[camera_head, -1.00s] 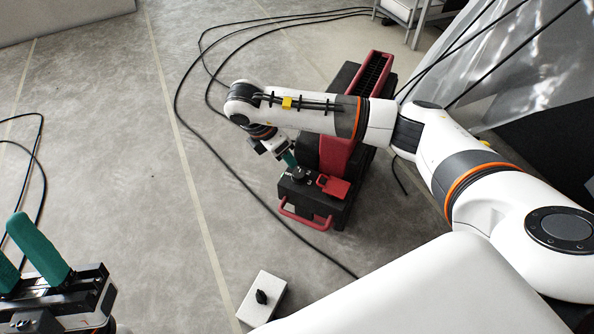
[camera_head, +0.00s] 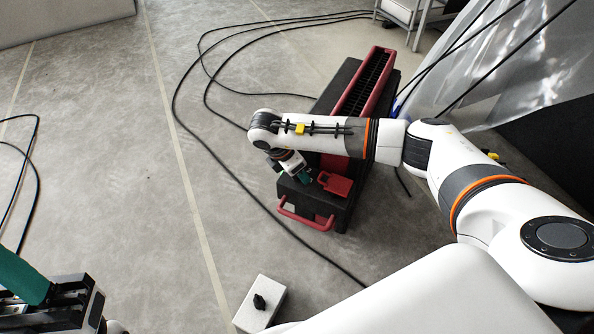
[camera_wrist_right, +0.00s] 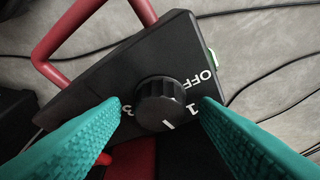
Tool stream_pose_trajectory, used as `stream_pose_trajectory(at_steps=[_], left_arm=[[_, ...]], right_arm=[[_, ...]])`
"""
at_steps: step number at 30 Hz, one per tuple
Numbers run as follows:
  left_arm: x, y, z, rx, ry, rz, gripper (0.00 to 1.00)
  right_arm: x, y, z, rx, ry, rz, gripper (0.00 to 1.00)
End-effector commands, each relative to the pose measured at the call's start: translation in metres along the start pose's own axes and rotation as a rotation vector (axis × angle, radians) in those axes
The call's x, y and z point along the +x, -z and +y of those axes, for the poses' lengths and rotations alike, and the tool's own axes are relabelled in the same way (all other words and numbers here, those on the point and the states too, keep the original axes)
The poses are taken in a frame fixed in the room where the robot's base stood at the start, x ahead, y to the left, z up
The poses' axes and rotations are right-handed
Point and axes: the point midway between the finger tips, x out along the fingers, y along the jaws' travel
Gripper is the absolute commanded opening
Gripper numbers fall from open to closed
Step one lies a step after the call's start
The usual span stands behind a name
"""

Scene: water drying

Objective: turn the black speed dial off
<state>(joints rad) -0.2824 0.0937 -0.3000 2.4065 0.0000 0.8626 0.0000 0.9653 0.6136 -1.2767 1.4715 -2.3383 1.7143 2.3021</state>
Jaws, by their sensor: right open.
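The black speed dial (camera_wrist_right: 163,104) is a ribbed round knob with a white pointer line. It sits on the black control panel (camera_wrist_right: 100,83) in the right wrist view. The white line points toward the bottom, between the "1" and "3" marks and away from "OFF" at the upper right. My right gripper (camera_wrist_right: 160,108) is open, with one teal finger on each side of the dial. I cannot tell whether either finger touches it. In the head view my right gripper (camera_head: 304,177) hides the dial. My left gripper (camera_head: 25,280) shows only in part at the lower left.
The black and red machine (camera_head: 318,203) stands on the grey floor, with a red handle (camera_head: 305,214) in front and a red block (camera_head: 335,184) on top. A white box with a black knob (camera_head: 260,301) lies nearer me. Black cables cross the floor. Plastic sheeting (camera_head: 500,75) hangs at right.

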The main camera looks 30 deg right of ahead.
Motion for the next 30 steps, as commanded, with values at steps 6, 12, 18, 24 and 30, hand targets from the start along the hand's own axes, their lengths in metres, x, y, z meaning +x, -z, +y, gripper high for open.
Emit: stream_pose_trajectory(at_steps=[6,12,18,24,30], left_arm=[[0.0012,0.0001,0.0000,0.000,0.001,-0.003,0.36],[0.0013,0.0000,-0.0002,0.000,0.002,-0.004,0.36],[0.0013,-0.0001,-0.0002,0.000,0.002,-0.004,0.36],[0.0029,-0.0007,-0.0002,0.000,0.002,-0.005,0.36],[0.0029,-0.0024,-0.0001,-0.002,-0.005,0.006,0.36]], right_arm=[[0.0014,0.0004,0.0000,0.000,0.000,0.000,0.56],[0.0012,0.0004,-0.0001,0.000,0.000,0.000,0.34],[0.0010,0.0004,-0.0001,0.000,0.000,0.000,0.11],[0.0006,0.0008,0.0002,-0.023,0.009,0.000,0.11],[-0.0003,0.0015,0.0009,-0.105,0.044,0.000,0.11]])
